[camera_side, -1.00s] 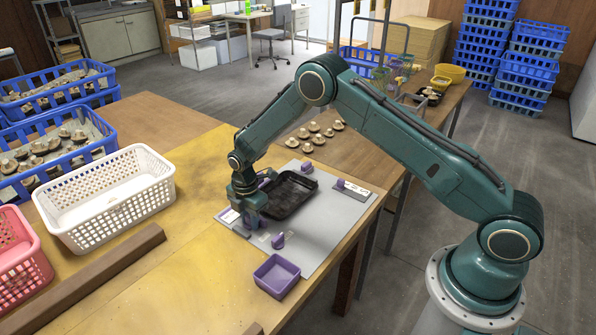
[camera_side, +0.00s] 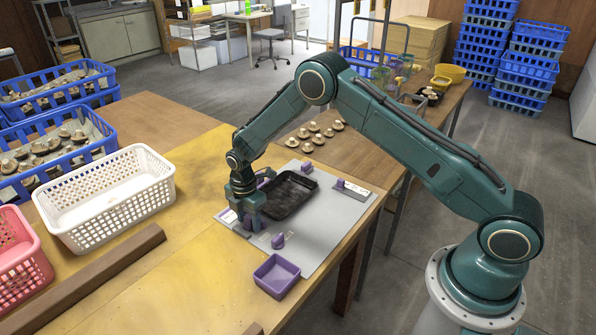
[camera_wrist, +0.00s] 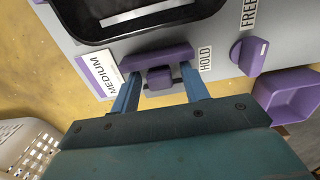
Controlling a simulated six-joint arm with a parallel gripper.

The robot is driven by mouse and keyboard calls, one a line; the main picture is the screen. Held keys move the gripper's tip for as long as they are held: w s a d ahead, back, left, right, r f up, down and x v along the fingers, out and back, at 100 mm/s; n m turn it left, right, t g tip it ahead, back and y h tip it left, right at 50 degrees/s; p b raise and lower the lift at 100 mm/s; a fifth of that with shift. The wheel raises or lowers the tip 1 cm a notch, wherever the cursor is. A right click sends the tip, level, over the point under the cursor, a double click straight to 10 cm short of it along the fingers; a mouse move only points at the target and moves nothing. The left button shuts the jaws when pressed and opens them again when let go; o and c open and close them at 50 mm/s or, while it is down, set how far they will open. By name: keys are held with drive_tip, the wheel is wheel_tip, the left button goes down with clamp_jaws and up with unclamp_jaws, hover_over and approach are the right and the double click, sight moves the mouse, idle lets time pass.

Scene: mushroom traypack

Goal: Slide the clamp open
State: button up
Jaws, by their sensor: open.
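The clamp has a purple bar (camera_wrist: 155,57) along the near edge of the black tray (camera_wrist: 140,18), with a purple knob (camera_wrist: 159,78) below it. The black tray also shows in the side view (camera_side: 291,194). My gripper (camera_wrist: 160,73) is open, its two blue fingers standing one on each side of the knob. A gap shows on both sides of the knob. The HOLD label (camera_wrist: 206,58) is right of the clamp, and the FREE label (camera_wrist: 250,17) is further right. In the side view my gripper (camera_side: 250,222) is low over the board's left edge and hides most of the clamp.
A purple dial (camera_wrist: 249,55) stands on the grey board (camera_side: 325,229) beside FREE. A MEDIUM card (camera_wrist: 107,75) lies left of the clamp. A purple bin (camera_side: 276,276) is at the board's front corner. A white basket (camera_side: 150,212) stands to the left. Mushrooms (camera_side: 310,133) lie behind.

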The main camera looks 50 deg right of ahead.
sight(249, 217)
drive_tip(key=shift+r, duration=2)
drive_tip(key=shift+r, duration=0.1)
drive_tip(key=shift+r, duration=0.3)
drive_tip(key=s+d+r+m+t, duration=0.1)
drive_tip(key=s+r+m, duration=0.4)
drive_tip(key=r, duration=0.8)
drive_tip(key=s+d+r+m+t, duration=0.1)
drive_tip(key=s+r+m+t, duration=0.15)
drive_tip(key=s+r, duration=0.75)
drive_tip(key=s+d+r+m+t, duration=0.1)
drive_tip(key=s+r+m, duration=0.3)
drive_tip(key=s, duration=0.7)
drive_tip(key=s+d+r+m+t, duration=0.1)
drive_tip(key=s+r+m, duration=0.3)
drive_tip(key=s, duration=0.6)
drive_tip(key=shift+s+r+m, duration=0.25)
drive_tip(key=shift+s+m, duration=0.1)
drive_tip(key=shift+m, duration=0.9)
